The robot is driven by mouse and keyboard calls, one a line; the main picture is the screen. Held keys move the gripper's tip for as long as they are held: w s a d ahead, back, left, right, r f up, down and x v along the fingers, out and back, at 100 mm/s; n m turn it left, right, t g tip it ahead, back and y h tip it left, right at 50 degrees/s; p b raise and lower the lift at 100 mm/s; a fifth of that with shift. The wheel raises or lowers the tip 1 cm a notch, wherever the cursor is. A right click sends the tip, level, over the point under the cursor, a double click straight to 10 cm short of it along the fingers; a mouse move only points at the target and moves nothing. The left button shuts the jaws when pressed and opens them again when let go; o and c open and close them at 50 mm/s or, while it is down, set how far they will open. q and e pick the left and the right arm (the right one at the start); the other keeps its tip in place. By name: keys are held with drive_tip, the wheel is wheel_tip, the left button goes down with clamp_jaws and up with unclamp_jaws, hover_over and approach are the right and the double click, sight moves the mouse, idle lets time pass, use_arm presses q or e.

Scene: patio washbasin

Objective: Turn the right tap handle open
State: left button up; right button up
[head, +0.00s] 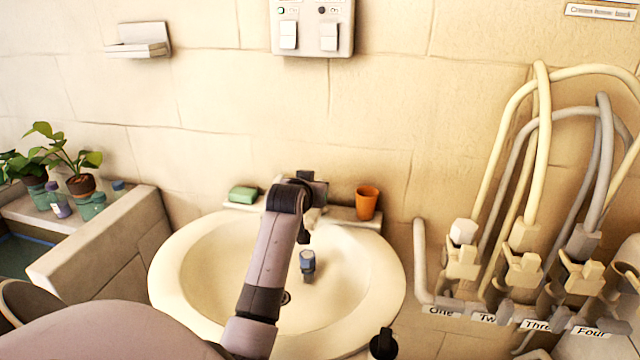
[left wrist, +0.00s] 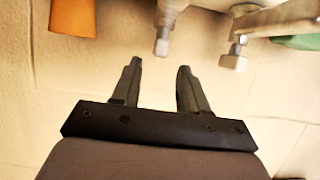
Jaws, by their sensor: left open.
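The tap (head: 316,214) stands at the back of the washbasin, mostly hidden behind my left arm in the head view. In the left wrist view, the handle nearer the orange cup, which is the right tap handle (left wrist: 163,38), shows a pale metal end. The other handle (left wrist: 234,56) is further right there. My left gripper (head: 312,183) is at the tap; in the left wrist view its fingers (left wrist: 158,68) are apart and empty. The right handle's end appears just beyond the fingertips, in line with the gap. I cannot tell the depth between them.
An orange cup (head: 367,203) stands right of the tap and a green soap bar (head: 243,195) left of it. The washbasin (head: 180,270) lies below. Hoses with valves (head: 523,265) stand at the right, potted plants (head: 80,184) at the left.

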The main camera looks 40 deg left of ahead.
use_arm(q)
drive_tip(key=shift+x, duration=2.6)
clamp_jaws()
